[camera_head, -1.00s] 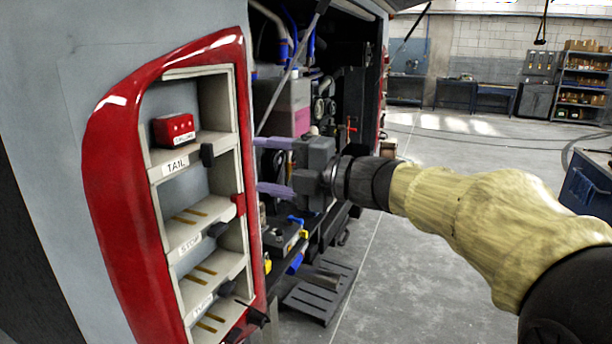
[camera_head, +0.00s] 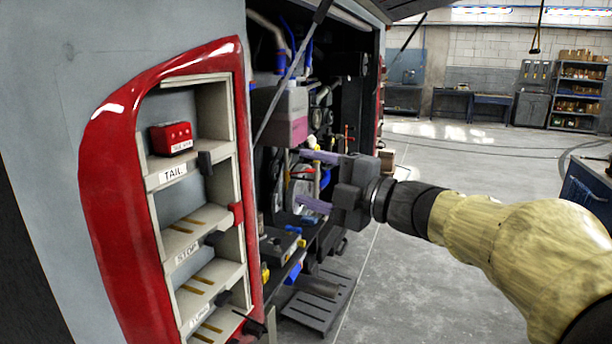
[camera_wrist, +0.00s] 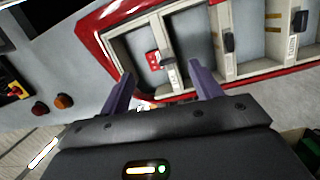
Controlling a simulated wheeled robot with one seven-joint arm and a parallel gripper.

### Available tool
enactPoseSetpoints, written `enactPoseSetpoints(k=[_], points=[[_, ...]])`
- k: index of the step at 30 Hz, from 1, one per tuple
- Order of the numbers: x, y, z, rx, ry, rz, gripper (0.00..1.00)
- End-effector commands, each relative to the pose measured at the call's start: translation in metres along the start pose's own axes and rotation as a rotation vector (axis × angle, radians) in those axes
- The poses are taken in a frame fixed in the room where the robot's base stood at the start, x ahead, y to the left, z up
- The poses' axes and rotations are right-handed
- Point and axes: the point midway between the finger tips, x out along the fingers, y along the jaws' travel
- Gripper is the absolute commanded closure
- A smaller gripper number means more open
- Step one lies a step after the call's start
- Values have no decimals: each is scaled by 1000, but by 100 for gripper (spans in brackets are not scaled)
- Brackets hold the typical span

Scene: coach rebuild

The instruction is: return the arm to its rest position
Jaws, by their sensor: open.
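My gripper (camera_head: 318,180) is open and empty, its two purple fingers pointing left toward the coach's side. It hangs in the air to the right of the red-framed lamp housing (camera_head: 110,170), apart from it. In the wrist view my gripper (camera_wrist: 160,92) has its fingers spread, with the housing beyond them. A red block lamp (camera_head: 172,138) sits in the top compartment, above the TAIL label; it also shows in the wrist view (camera_wrist: 153,60). The compartments marked STOP (camera_head: 188,250) and below hold no lamp that I can see.
The open engine bay (camera_head: 290,110) lies behind my gripper, with a propped strut (camera_head: 295,65). A dark pallet (camera_head: 318,300) is on the floor below. A blue cabinet (camera_head: 590,190) stands at right. The floor (camera_head: 450,240) between is clear.

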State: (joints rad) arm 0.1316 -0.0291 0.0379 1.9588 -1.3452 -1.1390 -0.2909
Motion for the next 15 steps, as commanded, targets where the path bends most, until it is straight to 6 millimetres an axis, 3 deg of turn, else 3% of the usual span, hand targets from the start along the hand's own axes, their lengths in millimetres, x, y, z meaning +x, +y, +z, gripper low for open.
enactPoseSetpoints(k=[5, 8, 12, 15], points=[[-11, -36, 59, 283, -321, 55, 36], [-28, -68, 89, 461, -512, 68, 36], [-62, -128, 115, 720, -780, 60, 36], [-92, -178, 120, 913, -973, 36, 36]])
